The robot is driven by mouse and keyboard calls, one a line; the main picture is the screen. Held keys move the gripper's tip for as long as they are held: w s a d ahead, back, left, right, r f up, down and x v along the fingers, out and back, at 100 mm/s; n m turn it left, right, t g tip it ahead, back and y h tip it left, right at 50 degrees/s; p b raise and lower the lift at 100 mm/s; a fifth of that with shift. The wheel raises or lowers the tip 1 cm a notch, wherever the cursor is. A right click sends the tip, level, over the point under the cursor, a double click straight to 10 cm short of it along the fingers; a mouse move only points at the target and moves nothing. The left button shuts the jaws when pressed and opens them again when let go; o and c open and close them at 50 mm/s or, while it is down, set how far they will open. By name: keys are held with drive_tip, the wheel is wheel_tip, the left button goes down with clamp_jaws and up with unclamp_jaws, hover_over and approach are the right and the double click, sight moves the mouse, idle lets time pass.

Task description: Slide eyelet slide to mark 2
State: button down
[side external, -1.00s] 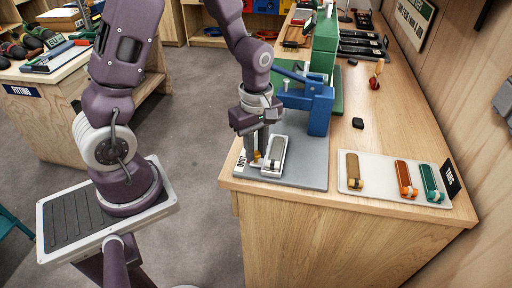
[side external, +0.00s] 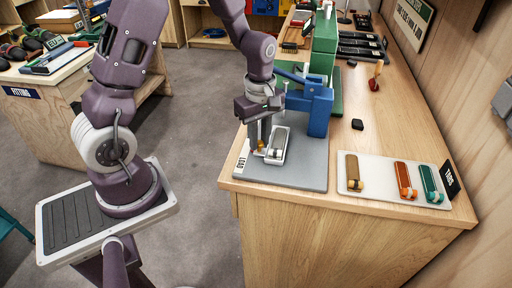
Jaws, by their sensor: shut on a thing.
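The eyelet slide (side external: 279,145) is a small pale carrier with a grey, strap-like piece on it. It lies on the grey base plate (side external: 308,178) in front of the blue press (side external: 319,108). My gripper (side external: 261,149) points down at the slide's left side and is shut on its small brass-coloured knob. The fingers partly cover the knob. A white label reading LOAD (side external: 241,163) stands at the plate's left edge. I cannot make out mark 2 in this view.
A pale tray (side external: 380,194) with brown, orange and teal tabs lies to the right, beside a black TABS sign (side external: 451,179). A small black block (side external: 357,124) lies behind it. A green press (side external: 325,60) stands farther back. The plate's front right is clear.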

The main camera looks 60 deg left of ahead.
drive_tip(key=w+a, duration=0.2)
drive_tip(key=w, duration=0.1)
drive_tip(key=shift+a, duration=0.35)
drive_tip(key=shift+s, duration=0.1)
drive_tip(key=c, duration=1.2)
unclamp_jaws()
drive_tip(key=shift+c, duration=0.2)
wheel_tip(320, 180, up, 7)
